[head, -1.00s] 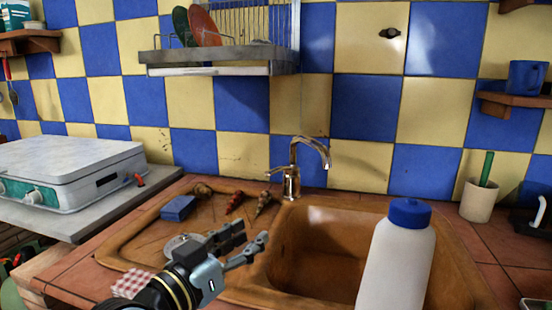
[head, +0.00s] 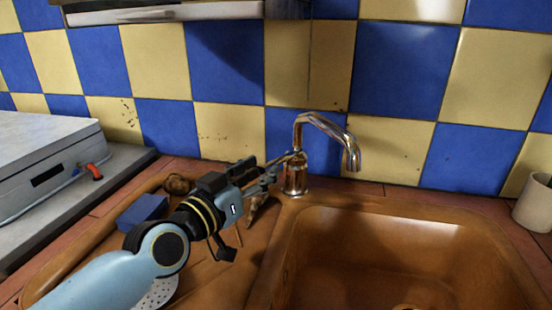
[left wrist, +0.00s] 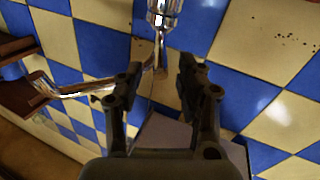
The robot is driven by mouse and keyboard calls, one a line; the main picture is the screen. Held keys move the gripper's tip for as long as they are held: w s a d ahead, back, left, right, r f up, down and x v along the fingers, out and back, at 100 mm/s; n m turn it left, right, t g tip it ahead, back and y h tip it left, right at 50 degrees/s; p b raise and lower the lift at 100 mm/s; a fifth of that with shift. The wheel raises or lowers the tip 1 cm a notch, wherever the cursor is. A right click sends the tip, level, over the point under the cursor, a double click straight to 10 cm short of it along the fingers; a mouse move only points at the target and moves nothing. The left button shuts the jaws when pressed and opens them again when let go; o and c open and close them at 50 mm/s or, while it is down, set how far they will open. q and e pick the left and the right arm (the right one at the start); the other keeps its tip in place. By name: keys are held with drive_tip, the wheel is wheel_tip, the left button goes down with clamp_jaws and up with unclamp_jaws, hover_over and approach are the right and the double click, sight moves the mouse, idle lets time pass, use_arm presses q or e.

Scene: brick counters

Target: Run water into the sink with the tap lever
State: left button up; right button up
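The chrome tap (head: 322,128) stands upright at the back edge of the brown sink (head: 350,225), its curved spout reaching right over the basin. Its thin lever (head: 291,157) sticks out to the left of the tap body. My left gripper (head: 268,172) is at the left side of the tap, close to the lever. In the left wrist view the fingers (left wrist: 163,88) are apart, with chrome tap parts (left wrist: 165,14) ahead of and between them. I cannot tell whether a finger touches the lever. No running water shows. My right gripper is not in view.
A blue sponge (head: 143,213) lies on the drainboard left of my arm, near a brown brush-like item (head: 178,184). A pale cup (head: 535,203) is at the right. The tiled wall is close behind the tap.

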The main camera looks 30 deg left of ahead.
sight(279, 159)
use_arm(q)
drive_tip(key=w, duration=0.5)
drive_tip(key=shift+w+d, duration=0.2)
drive_tip(key=shift+w, duration=0.3)
drive_tip(key=shift+c, duration=0.9)
clamp_jaws()
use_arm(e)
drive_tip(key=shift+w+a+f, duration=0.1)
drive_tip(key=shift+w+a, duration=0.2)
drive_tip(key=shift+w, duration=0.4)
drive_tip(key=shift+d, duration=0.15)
